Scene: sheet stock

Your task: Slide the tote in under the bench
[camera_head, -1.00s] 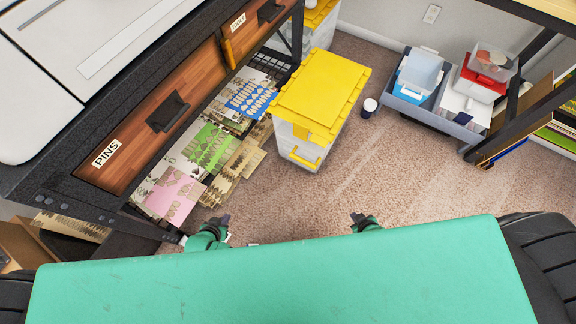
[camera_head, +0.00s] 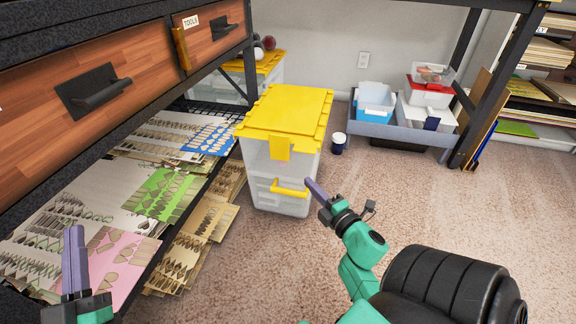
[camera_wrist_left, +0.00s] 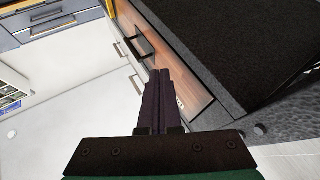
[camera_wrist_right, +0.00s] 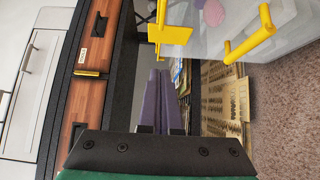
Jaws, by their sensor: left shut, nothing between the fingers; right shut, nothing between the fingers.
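The tote (camera_head: 288,163) is a clear box with a yellow lid, latch and front handle. It stands upright on the carpet beside the open side of the bench (camera_head: 150,90), which has wooden drawer fronts and a dark frame. In the right wrist view the tote (camera_wrist_right: 215,40) fills the upper right. My right gripper (camera_head: 310,186) is shut and empty, just right of the yellow handle; I cannot tell if it touches the tote. My left gripper (camera_head: 74,232) is shut and empty in front of the bench, left of the tote. The tote's far side is hidden.
Printed sheets (camera_head: 160,195) lie on the bench's low shelf, some sticking out. Another yellow-lidded tote (camera_head: 268,62) stands behind. A grey bin (camera_head: 385,130) stands at the back right. Carpet on the right is clear.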

